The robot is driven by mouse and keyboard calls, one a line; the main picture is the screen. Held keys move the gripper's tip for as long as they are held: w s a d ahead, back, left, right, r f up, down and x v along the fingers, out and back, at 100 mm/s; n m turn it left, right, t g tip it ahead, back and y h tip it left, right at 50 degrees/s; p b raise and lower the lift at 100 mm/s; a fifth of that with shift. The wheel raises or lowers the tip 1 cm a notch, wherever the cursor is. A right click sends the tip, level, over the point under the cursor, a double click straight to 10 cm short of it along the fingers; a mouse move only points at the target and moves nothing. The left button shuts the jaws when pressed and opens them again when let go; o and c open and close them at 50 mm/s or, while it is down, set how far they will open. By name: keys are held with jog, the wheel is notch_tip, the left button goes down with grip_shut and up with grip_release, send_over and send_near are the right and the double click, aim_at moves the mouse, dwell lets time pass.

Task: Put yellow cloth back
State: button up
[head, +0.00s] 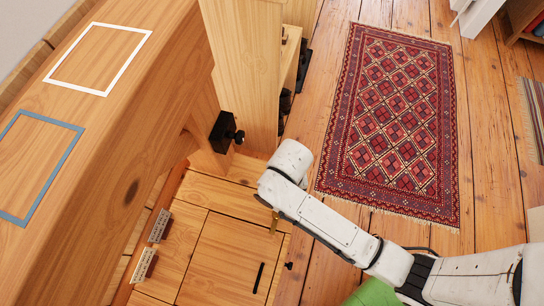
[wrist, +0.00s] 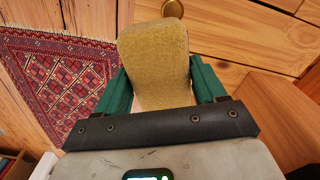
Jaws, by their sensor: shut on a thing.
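The yellow cloth (wrist: 154,45) is a mustard, rough-textured pad in the wrist view, between the two green fingers of my gripper (wrist: 158,70). My gripper is shut on it. In the head view only a thin yellow sliver of the cloth (head: 275,222) shows beside the end of my white arm, above the wooden cabinet; the fingers are hidden there. A white outlined square (head: 122,67) and a blue-grey outlined square (head: 60,131) are marked on the timber top at the left. Both are empty.
The wooden cabinet (head: 228,255) has a black handle and two small label cards (head: 160,226) beside it. A timber post (head: 244,70) with a black clamp (head: 222,132) stands behind it. A red patterned rug (head: 395,110) lies on the plank floor. Something green (head: 373,293) shows at the bottom edge.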

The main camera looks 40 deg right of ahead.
jog(key=w+f+b, duration=0.1)
jog(key=w+f, duration=0.1)
jog(key=w+f+b, duration=0.1)
jog(key=w+f, duration=0.2)
jog(key=w+d+f+b, duration=0.1)
jog(key=w+f, duration=0.1)
jog(key=shift+w+f+b, duration=0.15)
jog(key=shift+w+b, duration=0.15)
jog(key=shift+b, duration=0.05)
jog(key=shift+s+f+b, duration=0.1)
jog(key=shift+f+b, duration=0.35)
jog(key=shift+f, duration=0.95)
jog(key=shift+f, duration=0.15)
jog(key=o, duration=1)
notch_tip(320, 180, up, 12)
jog(key=p, duration=0.4)
jog(key=shift+r, duration=0.2)
